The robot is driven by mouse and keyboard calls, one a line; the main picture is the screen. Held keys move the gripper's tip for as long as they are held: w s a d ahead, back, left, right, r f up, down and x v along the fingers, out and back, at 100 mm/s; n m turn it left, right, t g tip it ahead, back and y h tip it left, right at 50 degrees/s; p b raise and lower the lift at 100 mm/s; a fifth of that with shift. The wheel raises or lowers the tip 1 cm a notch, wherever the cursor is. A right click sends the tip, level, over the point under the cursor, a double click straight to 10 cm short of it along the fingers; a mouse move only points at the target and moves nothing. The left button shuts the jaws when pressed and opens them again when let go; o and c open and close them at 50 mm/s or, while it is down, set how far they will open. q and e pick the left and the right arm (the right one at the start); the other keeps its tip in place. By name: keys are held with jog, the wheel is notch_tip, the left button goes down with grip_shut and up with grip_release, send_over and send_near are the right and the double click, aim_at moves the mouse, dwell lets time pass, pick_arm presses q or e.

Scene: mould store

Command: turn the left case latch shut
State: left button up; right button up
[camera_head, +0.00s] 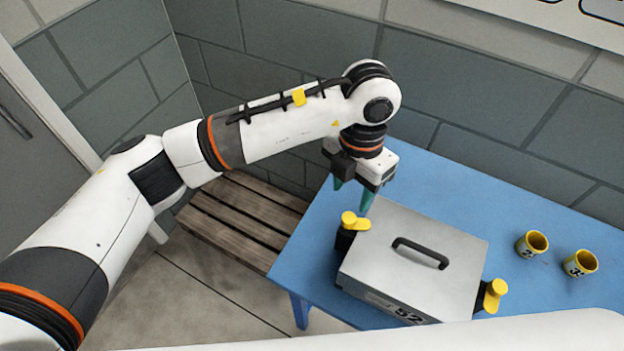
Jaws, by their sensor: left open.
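A grey metal case (410,265) with a black handle on its lid and the number 52 on its front stands on a blue table. The left case latch (354,221) has a yellow knob on a black mount at the case's left side. The right latch (495,290), also yellow on black, is at the right side. My left gripper (352,196) points down just behind the left latch, near the case's back left corner. Its teal fingers are apart, with nothing seen between them. It appears clear of the latch. My right gripper is not in view.
Two yellow numbered cups (531,244) (579,264) stand on the blue table (450,190) to the right of the case. A wooden slatted bench (240,220) is left of the table. A grey block wall closes off the back.

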aim_at(349, 217)
pick_arm(q)
jog(key=shift+m+t, duration=0.3)
jog(key=shift+t, duration=0.3)
jog(key=f+p, duration=0.1)
jog(key=f, duration=0.2)
jog(key=f+p, duration=0.2)
jog(key=f, duration=0.1)
jog(key=f+p, duration=0.1)
jog(key=f, duration=0.2)
jog(key=shift+w+d+f, duration=0.1)
jog(key=shift+w+d, duration=0.15)
jog(key=shift+d, duration=0.1)
jog(key=shift+f+p, duration=0.35)
jog(key=shift+f, duration=0.35)
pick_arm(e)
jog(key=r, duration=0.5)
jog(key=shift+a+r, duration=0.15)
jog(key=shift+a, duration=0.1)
